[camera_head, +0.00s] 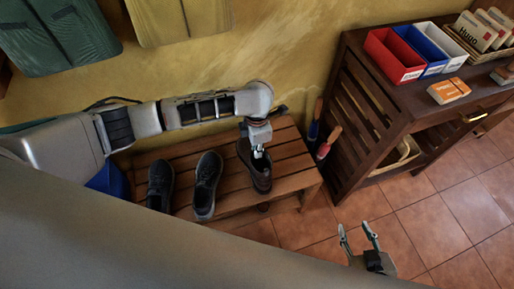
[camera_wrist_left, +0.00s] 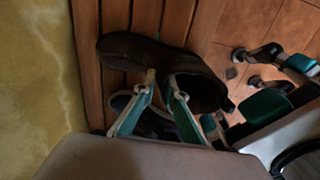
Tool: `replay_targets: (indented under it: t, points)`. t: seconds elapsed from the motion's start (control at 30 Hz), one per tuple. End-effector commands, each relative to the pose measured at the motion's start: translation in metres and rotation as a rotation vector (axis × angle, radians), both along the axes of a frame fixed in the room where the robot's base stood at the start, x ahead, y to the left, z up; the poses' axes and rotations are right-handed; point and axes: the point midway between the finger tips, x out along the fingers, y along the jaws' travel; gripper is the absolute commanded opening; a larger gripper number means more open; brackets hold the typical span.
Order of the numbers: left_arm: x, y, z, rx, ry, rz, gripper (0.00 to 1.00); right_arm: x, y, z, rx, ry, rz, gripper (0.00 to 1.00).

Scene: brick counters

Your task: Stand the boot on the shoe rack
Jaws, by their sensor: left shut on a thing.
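The dark brown boot (camera_head: 257,176) is over the right part of the wooden slatted shoe rack (camera_head: 291,158), right of the other shoes. My right gripper (camera_head: 358,239) is open and empty over the floor, right of the rack.
Two dark shoes, one at the left (camera_head: 160,183) and one nearer the boot (camera_head: 206,184), stand on the rack. A dark wooden cart (camera_head: 372,112) with bins stands to the right. Two long-handled tools (camera_head: 324,148) are between rack and cart. The yellow wall is behind.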

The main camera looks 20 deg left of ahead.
Motion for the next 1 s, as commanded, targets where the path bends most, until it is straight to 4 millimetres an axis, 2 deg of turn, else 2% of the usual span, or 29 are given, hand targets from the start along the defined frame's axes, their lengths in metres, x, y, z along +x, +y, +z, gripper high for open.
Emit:
replay_targets:
  t: [0.5,0.53,0.6,1.0]
  points:
    - [0.0003,-0.0003,-0.0070,-0.001,-0.001,0.001,0.00,-0.0042,0.0014,-0.0066,0.005,0.009,0.001,0.40]
    - [0.0005,-0.0003,-0.0062,-0.001,-0.001,0.001,0.19,-0.0041,0.0013,-0.0063,0.005,0.009,0.001,0.40]
    - [0.0005,-0.0003,-0.0059,-0.001,-0.001,0.000,0.31,-0.0043,0.0013,-0.0066,0.005,0.010,0.001,0.40]
    - [0.0001,0.0003,-0.0025,0.001,-0.001,-0.001,0.31,-0.0058,0.0018,-0.0069,0.004,0.013,0.002,0.40]
